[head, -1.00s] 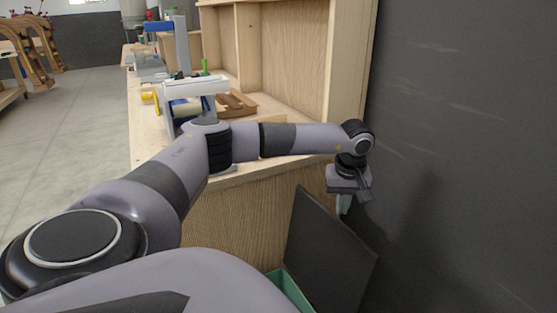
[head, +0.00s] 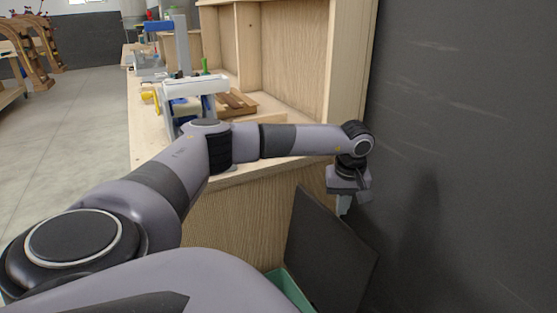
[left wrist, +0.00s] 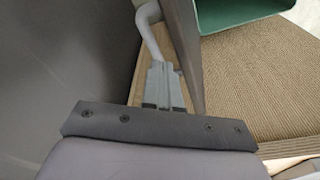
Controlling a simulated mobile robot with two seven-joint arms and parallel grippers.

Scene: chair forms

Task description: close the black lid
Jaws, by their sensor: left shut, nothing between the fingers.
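The black lid (head: 326,250) is a flat dark panel standing open and tilted up at the edge of a green bin (head: 290,290), low in the head view. In the left wrist view the lid (left wrist: 184,45) shows nearly edge-on, with the green bin (left wrist: 240,14) on its far side. My left gripper (head: 344,206) points down above and behind the lid, between it and the dark wall. Its fingers (left wrist: 163,72) are shut and empty. I cannot tell whether they touch the lid. My right gripper is not in view.
A wooden workbench (head: 225,215) with tools and shelving stands behind the bin. The dark wall (head: 460,160) is close on the right. A pale pipe (left wrist: 150,30) runs near my left fingertips. Open floor (head: 85,100) lies at the left.

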